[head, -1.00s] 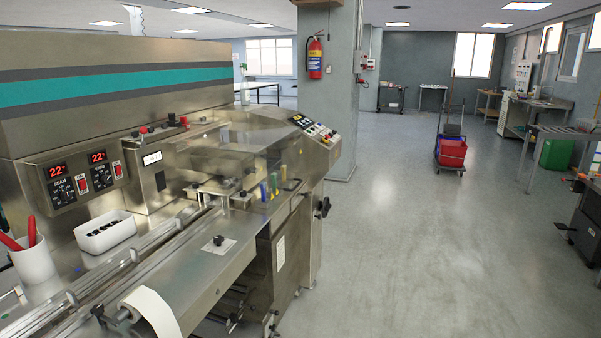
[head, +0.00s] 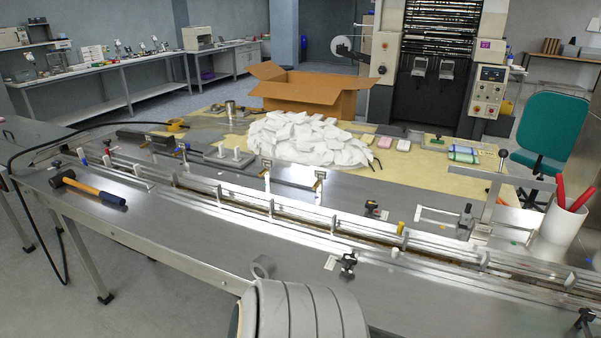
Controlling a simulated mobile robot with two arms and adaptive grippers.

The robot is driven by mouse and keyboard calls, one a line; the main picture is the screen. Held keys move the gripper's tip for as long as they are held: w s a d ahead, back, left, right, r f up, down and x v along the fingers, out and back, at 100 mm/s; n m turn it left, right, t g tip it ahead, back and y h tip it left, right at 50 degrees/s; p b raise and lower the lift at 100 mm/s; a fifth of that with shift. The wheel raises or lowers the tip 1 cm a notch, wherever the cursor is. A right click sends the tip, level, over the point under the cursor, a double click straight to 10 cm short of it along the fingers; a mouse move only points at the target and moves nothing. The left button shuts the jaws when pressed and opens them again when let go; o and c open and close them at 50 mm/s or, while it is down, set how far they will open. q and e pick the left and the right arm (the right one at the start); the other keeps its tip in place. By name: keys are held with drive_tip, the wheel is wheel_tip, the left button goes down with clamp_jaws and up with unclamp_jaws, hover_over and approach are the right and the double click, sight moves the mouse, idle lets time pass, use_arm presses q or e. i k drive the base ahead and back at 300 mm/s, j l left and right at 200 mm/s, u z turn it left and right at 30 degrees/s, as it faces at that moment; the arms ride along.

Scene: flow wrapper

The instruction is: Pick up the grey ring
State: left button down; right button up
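A small grey ring (head: 263,266) is on the near edge of the steel table in the head view, just above a large grey rounded part at the bottom middle. That rounded part sits close in front of the ring and may hide some of its lower side. Another metal ring-like piece (head: 230,108) stands farther back, left of the white pile. Neither of my grippers is in view.
A steel conveyor rail (head: 290,208) runs along the table behind the ring. A small black clamp (head: 348,264) stands right of the ring. A hammer (head: 90,188) lies at the left, and a white cup (head: 556,238) with red-handled tools stands at the right. The table between hammer and ring is clear.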

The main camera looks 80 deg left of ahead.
sight(262, 268)
drive_tip(key=u, duration=2.9)
drive_tip(key=k+l+u, duration=0.15)
drive_tip(key=l+u, duration=0.25)
drive_tip(key=k+l+u, duration=0.2)
drive_tip(key=u, duration=0.25)
